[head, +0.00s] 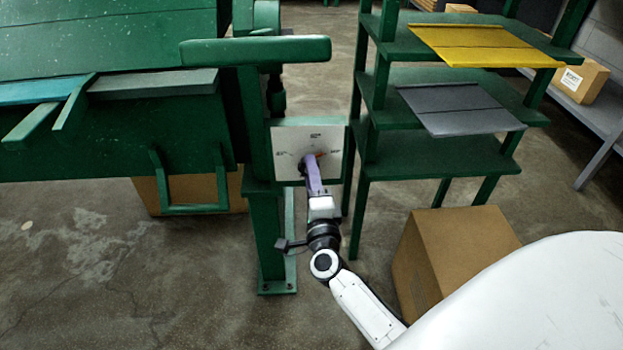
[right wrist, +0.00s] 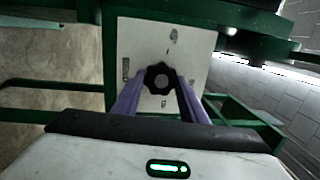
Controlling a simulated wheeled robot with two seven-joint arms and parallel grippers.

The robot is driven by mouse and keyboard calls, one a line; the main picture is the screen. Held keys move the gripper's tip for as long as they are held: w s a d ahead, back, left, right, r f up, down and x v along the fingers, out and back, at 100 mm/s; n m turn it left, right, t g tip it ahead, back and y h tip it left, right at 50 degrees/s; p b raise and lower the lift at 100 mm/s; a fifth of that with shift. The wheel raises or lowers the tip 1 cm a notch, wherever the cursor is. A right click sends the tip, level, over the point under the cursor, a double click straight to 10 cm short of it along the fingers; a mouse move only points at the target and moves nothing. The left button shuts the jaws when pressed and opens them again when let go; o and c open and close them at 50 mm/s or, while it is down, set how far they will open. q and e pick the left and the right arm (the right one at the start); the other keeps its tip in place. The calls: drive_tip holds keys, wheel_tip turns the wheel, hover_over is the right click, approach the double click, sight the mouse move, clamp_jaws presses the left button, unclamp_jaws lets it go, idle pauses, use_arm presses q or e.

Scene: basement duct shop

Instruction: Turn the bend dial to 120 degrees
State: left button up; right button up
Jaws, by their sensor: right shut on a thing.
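The bend dial is a black lobed knob (right wrist: 160,76) on a white plate (head: 288,137) fixed to the green machine's post. The plate carries small dark marks around the knob, too small to read. I cannot read the dial's angle. My left gripper is not in view.
The green machine (head: 120,130) fills the left, with a green bar (head: 255,50) above the plate. A green shelf rack (head: 450,152) with yellow (head: 485,45) and grey sheets (head: 460,108) stands right. A cardboard box (head: 450,255) sits on the floor near my arm.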

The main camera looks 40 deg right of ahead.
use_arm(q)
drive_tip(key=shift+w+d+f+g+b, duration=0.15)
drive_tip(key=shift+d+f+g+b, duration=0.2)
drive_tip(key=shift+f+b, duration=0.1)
use_arm(e)
drive_tip(key=shift+a+f+m, duration=0.1)
drive_tip(key=shift+m, duration=1)
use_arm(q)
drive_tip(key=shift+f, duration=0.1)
use_arm(e)
drive_tip(key=o, duration=1.1)
drive_tip(key=shift+c, duration=0.2)
